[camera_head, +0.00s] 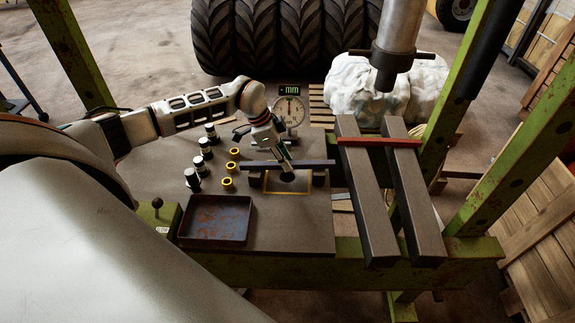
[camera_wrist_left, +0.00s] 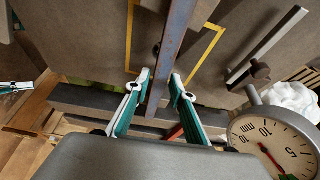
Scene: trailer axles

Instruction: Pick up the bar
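The bar (camera_head: 312,164) is dark and long. It lies level across low supports on the grey bench, above a yellow outlined area. In the left wrist view the bar (camera_wrist_left: 178,40) is bluish grey with rusty patches and runs between the fingers. My left gripper (camera_head: 287,172) is over the bar in the head view. In the left wrist view its fingers (camera_wrist_left: 160,82) stand on either side of the bar, with narrow gaps visible. A white and teal part at that view's left edge looks like my right gripper (camera_wrist_left: 14,87); its fingers are unclear.
A rusty tray (camera_head: 216,240), dark cylinders (camera_head: 205,148), yellow rings (camera_head: 231,167) and a dial gauge (camera_head: 290,110) are on or by the bench. Two heavy beams (camera_head: 372,205) with a red bar (camera_head: 380,142) across them lie under a press ram (camera_head: 396,40). Green posts stand around.

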